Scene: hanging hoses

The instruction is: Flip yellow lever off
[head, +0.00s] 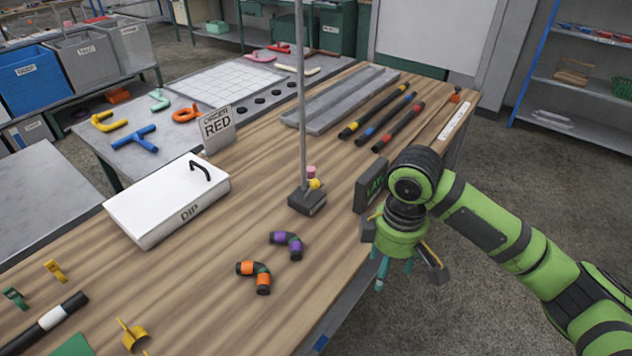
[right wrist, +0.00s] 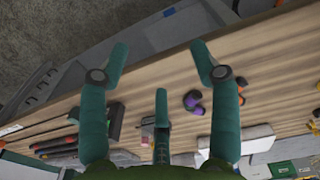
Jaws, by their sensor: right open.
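A small yellow piece (head: 314,184), which looks like the lever, sits low on the upright grey pole, just above its dark base block (head: 307,201). A pink-red piece (head: 311,171) is right above it. Its exact angle is too small to tell. My right gripper (head: 392,270) hangs past the table's right edge, to the right of and nearer than the lever, apart from it. In the right wrist view my right gripper (right wrist: 160,65) has its teal fingers spread, with nothing between them. The lever is not clearly seen there. My left gripper is not in view.
A dark upright panel (head: 370,185) stands between the pole and my right arm. Purple (head: 287,244) and orange (head: 255,275) banded elbows lie in front. Striped rods (head: 398,122) lie behind.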

